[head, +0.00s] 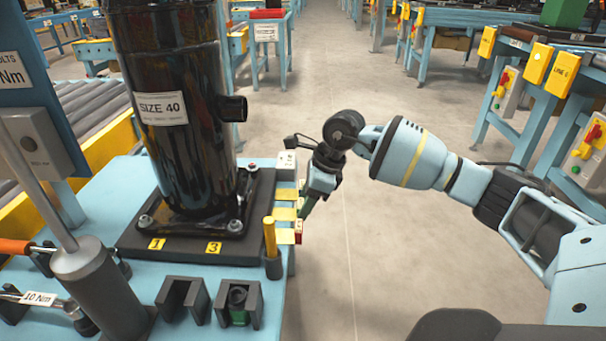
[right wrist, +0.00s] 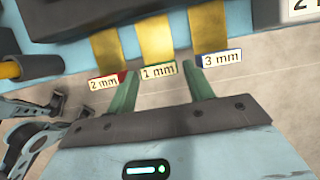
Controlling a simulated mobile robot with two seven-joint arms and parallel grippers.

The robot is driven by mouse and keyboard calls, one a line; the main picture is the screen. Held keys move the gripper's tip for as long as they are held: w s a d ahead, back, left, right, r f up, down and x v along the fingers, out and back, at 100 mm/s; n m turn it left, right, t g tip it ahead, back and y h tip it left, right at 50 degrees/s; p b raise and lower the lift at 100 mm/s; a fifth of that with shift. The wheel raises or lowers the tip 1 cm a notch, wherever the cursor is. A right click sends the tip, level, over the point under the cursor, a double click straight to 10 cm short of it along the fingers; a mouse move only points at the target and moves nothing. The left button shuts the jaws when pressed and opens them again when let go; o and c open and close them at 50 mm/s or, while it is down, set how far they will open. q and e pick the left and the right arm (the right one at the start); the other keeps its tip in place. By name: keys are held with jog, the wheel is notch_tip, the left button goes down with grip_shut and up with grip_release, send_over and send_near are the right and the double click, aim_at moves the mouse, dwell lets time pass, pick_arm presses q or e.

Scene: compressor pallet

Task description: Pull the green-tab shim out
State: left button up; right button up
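The green-tab shim (right wrist: 156,38) is a brass strip with a green end tab marked 1 mm (right wrist: 158,69). It is the middle of three shims at the pallet's edge. My right gripper (right wrist: 159,72) is open, with its green fingers on either side of that tab, the left finger close to the red tab. I cannot tell whether either finger touches the tab. In the head view my right gripper (head: 307,202) is at the blue table's right edge and partly hides the tabs. My left gripper is not in view.
The red 2 mm shim (right wrist: 110,48) and blue 3 mm shim (right wrist: 209,25) flank the green one closely. A yellow post (head: 270,238) stands near the table's corner. The black SIZE 40 compressor (head: 180,150) stands on a dark plate. Floor right of the table is clear.

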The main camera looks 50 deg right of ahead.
jog(key=shift+o, duration=0.8)
jog(key=shift+r, duration=0.2)
jog(key=p+v, duration=0.3)
jog(key=v, duration=0.4)
jog(key=shift+r, duration=0.25)
jog(key=shift+s, duration=0.1)
